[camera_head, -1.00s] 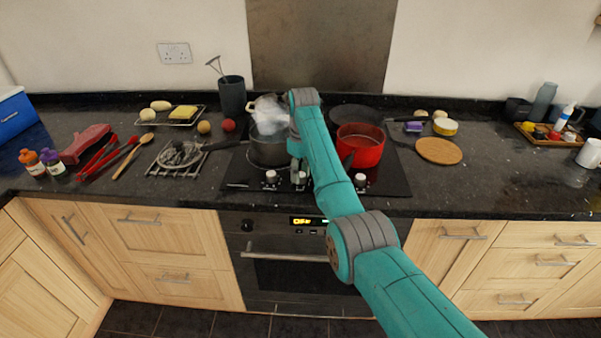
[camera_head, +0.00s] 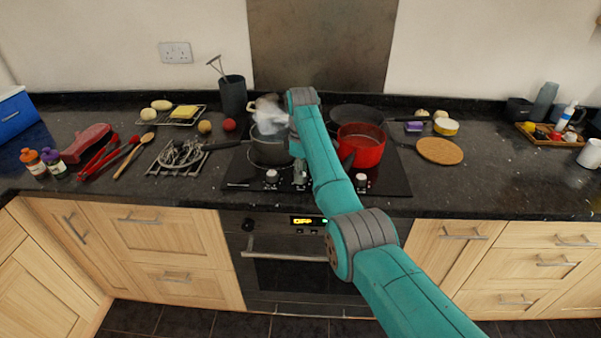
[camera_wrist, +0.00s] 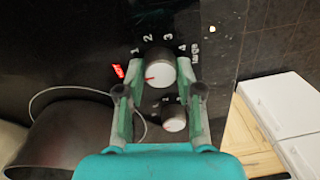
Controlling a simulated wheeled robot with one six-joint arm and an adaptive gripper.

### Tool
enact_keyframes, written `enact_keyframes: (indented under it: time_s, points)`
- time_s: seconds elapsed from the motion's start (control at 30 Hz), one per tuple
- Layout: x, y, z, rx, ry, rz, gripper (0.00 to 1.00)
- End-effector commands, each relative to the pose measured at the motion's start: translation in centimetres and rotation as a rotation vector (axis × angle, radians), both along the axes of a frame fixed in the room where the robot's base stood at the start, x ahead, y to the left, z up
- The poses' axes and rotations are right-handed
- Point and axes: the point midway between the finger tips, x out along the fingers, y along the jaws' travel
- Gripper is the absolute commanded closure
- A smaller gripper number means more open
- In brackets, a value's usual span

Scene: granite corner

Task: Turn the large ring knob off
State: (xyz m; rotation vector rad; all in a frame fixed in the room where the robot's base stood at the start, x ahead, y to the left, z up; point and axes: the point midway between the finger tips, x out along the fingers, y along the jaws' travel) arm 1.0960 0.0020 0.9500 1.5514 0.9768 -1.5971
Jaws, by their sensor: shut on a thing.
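In the wrist view the large ring knob (camera_wrist: 160,68) is a pale round dial on the black panel, with numbers 1 to 4 around it and a label on its right. Its red pointer line is on its left side, facing roughly towards a red mark (camera_wrist: 118,72). My gripper (camera_wrist: 160,82) has one finger on each side of this knob and is shut on it. A smaller knob (camera_wrist: 174,118) shows nearer my palm. In the head view my gripper (camera_head: 300,172) is at the hob's front edge; my arm partly hides the knobs there.
A steaming dark pot (camera_head: 270,150) stands left of my gripper, and a red pot (camera_head: 361,147) stands to its right. A black pan (camera_head: 352,115) is behind. Other knobs (camera_head: 272,175) (camera_head: 361,180) flank my gripper. The oven door (camera_head: 300,262) is below.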

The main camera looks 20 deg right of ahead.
Motion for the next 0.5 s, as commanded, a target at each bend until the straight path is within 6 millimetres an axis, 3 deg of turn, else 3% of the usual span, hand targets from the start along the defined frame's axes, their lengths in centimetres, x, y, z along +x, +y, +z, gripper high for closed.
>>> enact_keyframes:
  time_s: [0.27,0.3,0.4,0.5]
  points:
    - [0.02,-0.07,0.0,0.0,-0.001,0.0,0.99]
    - [0.02,-0.07,0.0,0.0,-0.001,0.0,0.59]
    - [0.02,-0.05,0.01,0.0,-0.001,0.0,0.39]
    - [0.02,-0.03,0.0,0.0,-0.001,0.0,0.39]
